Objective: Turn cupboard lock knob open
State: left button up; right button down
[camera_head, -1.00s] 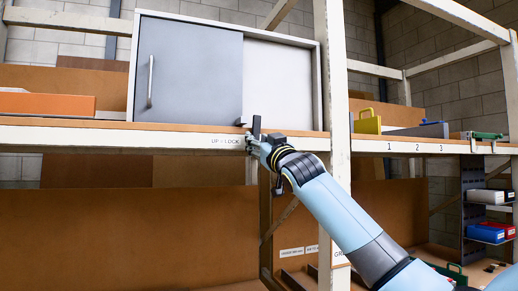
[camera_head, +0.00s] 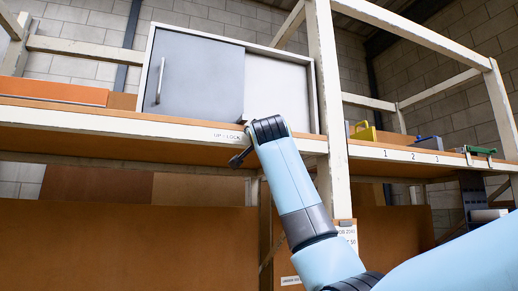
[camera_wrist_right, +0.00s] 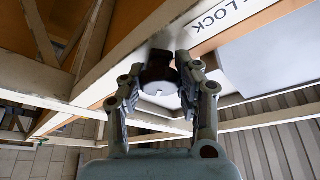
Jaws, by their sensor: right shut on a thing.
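The cupboard (camera_head: 283,85) stands on the upper shelf, with a grey sliding door (camera_head: 200,75) across its left half and a lighter panel at right. The door has a vertical handle (camera_head: 160,80). In the right wrist view the dark lock knob (camera_wrist_right: 158,66) sits beside the "LOCK" label (camera_wrist_right: 214,17). My right gripper (camera_wrist_right: 161,76) has its fingers on both sides of the knob and is shut on it. In the head view my right wrist hides the knob and most of the gripper. My left gripper is not in view.
The white shelf edge (camera_head: 100,122) runs below the cupboard, and a white upright post (camera_head: 325,100) stands close to my right arm. A yellow object (camera_head: 364,133) and a green one (camera_head: 480,150) lie on the shelf at right.

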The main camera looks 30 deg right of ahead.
jog(key=m+g+b, duration=0.1)
jog(key=m, duration=0.2)
jog(key=shift+m+h, duration=0.3)
jog(key=shift+m+g+b, duration=0.35)
jog(key=shift+m+g, duration=0.65)
jog(key=shift+m, duration=1.2)
jog(key=c, duration=0.9)
grip_release()
jog(key=v, duration=1.2)
